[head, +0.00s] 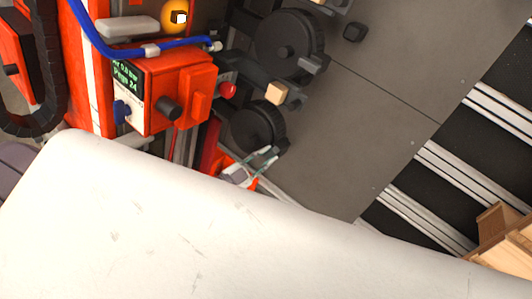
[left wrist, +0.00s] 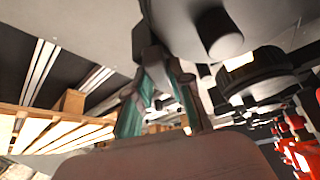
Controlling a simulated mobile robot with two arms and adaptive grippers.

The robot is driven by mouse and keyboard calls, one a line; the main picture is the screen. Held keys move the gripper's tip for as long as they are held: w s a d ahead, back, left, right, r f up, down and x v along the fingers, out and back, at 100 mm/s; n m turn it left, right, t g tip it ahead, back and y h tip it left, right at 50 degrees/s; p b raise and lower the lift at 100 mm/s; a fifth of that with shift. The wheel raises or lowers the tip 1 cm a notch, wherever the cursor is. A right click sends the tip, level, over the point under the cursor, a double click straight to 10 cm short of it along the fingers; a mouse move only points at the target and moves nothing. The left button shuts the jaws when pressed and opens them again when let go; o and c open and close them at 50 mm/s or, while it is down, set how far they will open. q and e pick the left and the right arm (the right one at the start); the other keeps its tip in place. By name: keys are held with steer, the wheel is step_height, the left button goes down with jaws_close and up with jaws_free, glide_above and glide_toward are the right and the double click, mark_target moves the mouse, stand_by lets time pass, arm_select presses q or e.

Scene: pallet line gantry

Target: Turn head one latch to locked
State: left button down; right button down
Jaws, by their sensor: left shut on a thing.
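An upper black disc (head: 284,42) has a similar grey tab (head: 314,64). My right gripper is not in view.
A red button (head: 228,90) and a tan block on a dark bar (head: 277,92) are close above the gripper. A blue hose (head: 120,50) crosses the unit. Rails (head: 450,170) and a wooden pallet (head: 505,240) are at right. My pale arm link fills the lower head view.

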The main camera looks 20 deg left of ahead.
arm_select(q)
steer(key=m, duration=0.1)
steer(key=m+g+h+p, duration=0.1)
steer(key=m, duration=0.1)
steer(key=m+g, duration=0.1)
steer(key=m, duration=0.1)
steer(key=shift+w+a+r+p, duration=0.1)
steer(key=shift+r+p, duration=0.15)
steer(key=shift+p, duration=0.15)
steer(key=m+g+p, duration=0.2)
steer(key=m, duration=0.2)
steer(key=shift+r+h, duration=0.1)
steer(key=shift+h, duration=0.3)
steer(key=m+g+p, duration=0.1)
steer(key=m+p, duration=0.1)
steer(key=m, duration=0.1)
steer(key=shift+w+m+g+p, duration=0.1)
steer(key=shift+m+g+p, duration=0.2)
steer(key=shift+p, duration=0.1)
steer(key=shift+m+g+y+p, duration=0.3)
steer(key=shift+m+g+p, duration=0.2)
steer(key=shift+m+p, duration=0.4)
steer(key=shift+m, duration=0.3)
steer(key=c, duration=1)
jaws_free()
steer(key=shift+c, duration=0.2)
steer(key=v, duration=1.2)
